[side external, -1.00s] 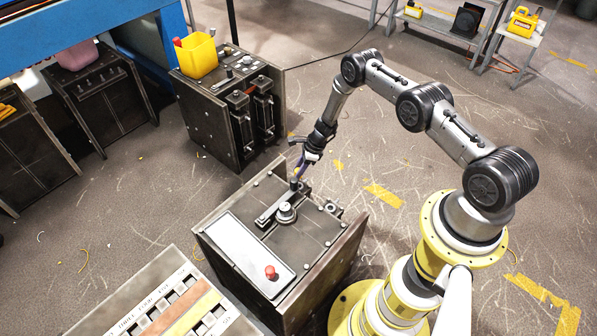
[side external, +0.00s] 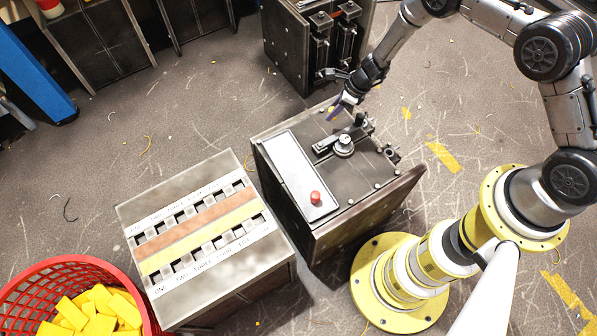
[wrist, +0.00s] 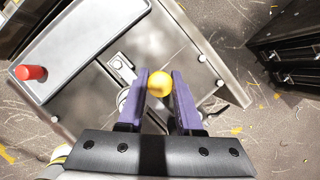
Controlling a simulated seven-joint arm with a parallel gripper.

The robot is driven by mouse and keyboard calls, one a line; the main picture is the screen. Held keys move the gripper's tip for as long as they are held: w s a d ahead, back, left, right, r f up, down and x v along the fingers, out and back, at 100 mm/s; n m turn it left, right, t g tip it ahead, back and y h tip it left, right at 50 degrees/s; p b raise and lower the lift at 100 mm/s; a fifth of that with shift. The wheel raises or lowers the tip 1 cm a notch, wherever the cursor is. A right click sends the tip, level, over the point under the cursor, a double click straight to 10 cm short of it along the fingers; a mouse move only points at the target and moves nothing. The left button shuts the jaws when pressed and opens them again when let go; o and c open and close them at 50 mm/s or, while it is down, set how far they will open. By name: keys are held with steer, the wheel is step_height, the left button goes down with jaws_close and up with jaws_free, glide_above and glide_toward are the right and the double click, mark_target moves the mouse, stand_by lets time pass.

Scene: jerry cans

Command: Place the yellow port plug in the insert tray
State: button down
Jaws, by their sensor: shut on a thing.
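My gripper (wrist: 159,92) is shut on the yellow port plug (wrist: 160,83), a round yellow ball-like piece held between the two purple fingers. In the side view my gripper (side external: 335,108) is over the far edge of a dark metal box, with only a small bit of yellow showing at the fingertips. A long pale tray (side external: 280,160), which appears to be the insert tray, lies on that box, left of the gripper. The tray also shows in the wrist view (wrist: 95,35). A red plug (side external: 315,197) stands at its near end, also seen in the wrist view (wrist: 31,73).
A lever with a round hub (side external: 344,145) sits on the box top beside the tray. A slotted, lettered box (side external: 205,235) stands to the left, and a red basket (side external: 45,280) of yellow blocks stands at lower left. Another dark cabinet (side external: 305,50) stands behind.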

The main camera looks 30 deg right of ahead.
steer(key=s+a+r, duration=0.5)
steer(key=s+a, duration=0.4)
steer(key=a, duration=0.2)
steer(key=shift+w+a+f, duration=0.85)
steer(key=shift+w+f, duration=0.7)
steer(key=shift+w, duration=0.45)
steer(key=shift+w+a+f, duration=0.9)
steer(key=shift+w+f, duration=0.6)
steer(key=shift+w, duration=0.5)
steer(key=shift+w+a+f, duration=0.85)
steer(key=shift+w+f, duration=0.7)
steer(key=shift+w, duration=0.45)
steer(key=shift+w+a+f, duration=0.1)
steer(key=shift+w+f, duration=0.15)
steer(key=shift+f, duration=1.6)
steer(key=shift+f, duration=0.1)
